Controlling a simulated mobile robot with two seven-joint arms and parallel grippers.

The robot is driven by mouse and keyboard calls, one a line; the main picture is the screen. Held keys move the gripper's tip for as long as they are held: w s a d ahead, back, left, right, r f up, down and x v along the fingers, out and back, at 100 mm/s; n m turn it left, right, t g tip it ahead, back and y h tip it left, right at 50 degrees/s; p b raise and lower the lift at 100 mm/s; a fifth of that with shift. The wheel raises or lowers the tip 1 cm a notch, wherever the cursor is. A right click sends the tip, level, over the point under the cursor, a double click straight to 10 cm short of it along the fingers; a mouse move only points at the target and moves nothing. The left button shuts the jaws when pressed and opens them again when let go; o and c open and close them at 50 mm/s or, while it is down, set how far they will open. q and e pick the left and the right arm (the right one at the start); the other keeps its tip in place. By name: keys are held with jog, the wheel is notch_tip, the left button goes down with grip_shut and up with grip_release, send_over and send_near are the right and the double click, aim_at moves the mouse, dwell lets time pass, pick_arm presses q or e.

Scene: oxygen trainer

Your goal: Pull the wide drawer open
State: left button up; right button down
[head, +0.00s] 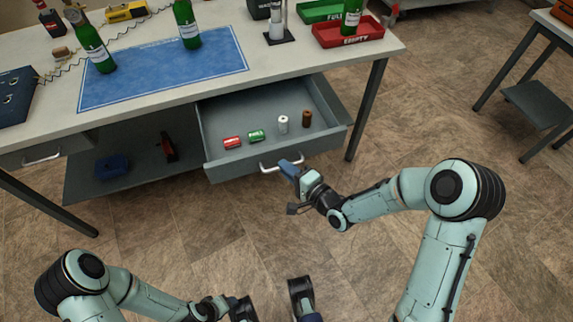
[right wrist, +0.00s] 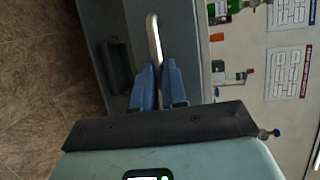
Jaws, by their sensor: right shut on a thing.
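The wide drawer (head: 232,167) is grey and sits under the right part of the bench. It is pulled well out, with its inside showing. Its pale bar handle (head: 268,168) is on the front panel. My right gripper (head: 291,168) is at the right part of this handle. In the right wrist view, the blue fingers (right wrist: 158,85) are shut on the handle (right wrist: 153,38), which runs between them. My left gripper (head: 243,308) is low in the head view, away from the drawer and partly cut off by the bottom edge.
The drawer holds a red can (head: 232,142), a green can (head: 256,136), a white can (head: 283,124) and a brown one (head: 307,118). Green bottles, a blue mat (head: 165,72) and a red tray (head: 348,32) are on the bench. Floor in front is clear.

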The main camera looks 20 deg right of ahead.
pick_arm(q)
jog(key=shift+s+d+r, duration=0.1)
jog(key=shift+s+r, duration=0.05)
jog(key=shift+s, duration=0.5)
pick_arm(e)
jog(key=shift+s, duration=0.75)
jog(key=c, duration=1.2)
grip_release()
jog(key=shift+o, duration=0.2)
jog(key=shift+d, duration=0.1)
pick_arm(q)
jog(key=s+d+r+g+p, duration=0.2)
jog(key=s+r+p, duration=0.4)
jog(key=r+p, duration=0.1)
jog(key=shift+r+m+h, duration=0.15)
jog(key=shift+m+h, duration=0.15)
pick_arm(e)
jog(key=v, duration=1.3)
jog(key=shift+s+r, duration=0.1)
jog(key=shift+s, duration=0.05)
